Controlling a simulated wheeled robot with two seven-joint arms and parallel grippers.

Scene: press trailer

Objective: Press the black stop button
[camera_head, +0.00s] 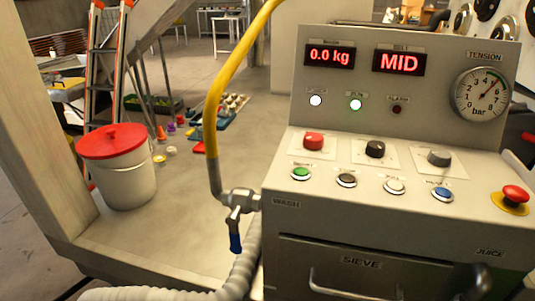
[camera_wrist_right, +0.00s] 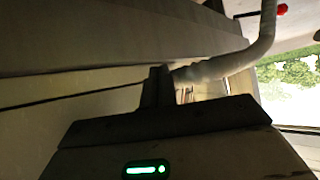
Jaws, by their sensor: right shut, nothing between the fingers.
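The black stop button (camera_head: 346,180) is a small round button with a pale ring on the sloped grey panel (camera_head: 300,200). It sits in the front row, between a green button (camera_head: 300,173) and a white button (camera_head: 394,186). Nothing covers it. My right gripper (camera_wrist_right: 159,82) shows in the right wrist view with its fingers together and empty. A dark, blurry shape at the lower right of the head view, below the panel, may be part of it. My left gripper is not in view.
Behind the row are a red knob (camera_head: 313,141), a black knob (camera_head: 375,149) and a grey knob (camera_head: 439,158). A blue button (camera_head: 442,194) and a red mushroom button (camera_head: 515,194) are at the right. A yellow hose (camera_head: 211,120) rises left of the panel. A drawer handle (camera_head: 350,288) juts out below.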

